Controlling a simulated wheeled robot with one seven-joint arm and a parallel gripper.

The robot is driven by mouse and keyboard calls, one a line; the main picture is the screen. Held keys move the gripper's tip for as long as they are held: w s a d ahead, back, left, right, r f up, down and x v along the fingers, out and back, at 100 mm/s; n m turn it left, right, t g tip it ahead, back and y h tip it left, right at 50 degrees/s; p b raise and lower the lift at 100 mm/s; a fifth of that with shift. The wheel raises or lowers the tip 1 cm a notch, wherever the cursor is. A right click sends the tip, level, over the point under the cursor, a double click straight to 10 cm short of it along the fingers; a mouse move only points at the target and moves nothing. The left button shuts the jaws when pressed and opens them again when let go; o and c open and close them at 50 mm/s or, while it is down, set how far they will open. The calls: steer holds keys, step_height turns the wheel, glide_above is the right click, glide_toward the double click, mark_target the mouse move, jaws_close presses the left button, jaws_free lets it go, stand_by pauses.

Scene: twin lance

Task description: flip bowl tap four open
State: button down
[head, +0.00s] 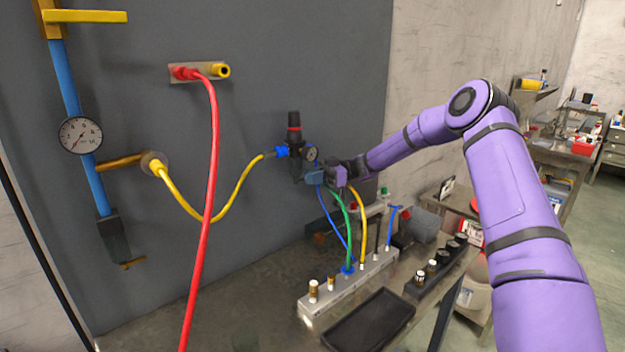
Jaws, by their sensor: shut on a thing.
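The filter regulator (295,150) with a black and red knob and a small round gauge (311,153) is on the dark grey panel. My gripper (317,178) is at the regulator's lower right, just below the gauge. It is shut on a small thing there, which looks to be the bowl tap. The jaws hide the tap, so its lever position cannot be told. The bowl's lower part is hard to make out behind the gripper.
A yellow hose (228,208) joins the regulator from the left, and a red hose (209,180) hangs in front. Blue, green and yellow hoses run down to a grey manifold (345,284). A black tray (369,320) lies in front on the bench. A pressure gauge (80,135) is at left.

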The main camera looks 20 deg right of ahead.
steer(key=shift+w+a+n+g+h, duration=0.1)
steer(key=shift+w+n+g+h, duration=0.15)
steer(key=shift+n+g, duration=0.55)
steer(key=shift+w+a+n+g+h, duration=0.1)
steer(key=shift+w+n+g+h, duration=0.2)
steer(key=shift+g, duration=0.75)
steer(key=shift+w+n+g+h, duration=0.15)
steer(key=shift+w+n+g, duration=0.1)
steer(key=shift+n+g, duration=0.6)
steer(key=c, duration=1.2)
jaws_free()
steer(key=shift+v, duration=5.35)
steer(key=shift+w, duration=0.15)
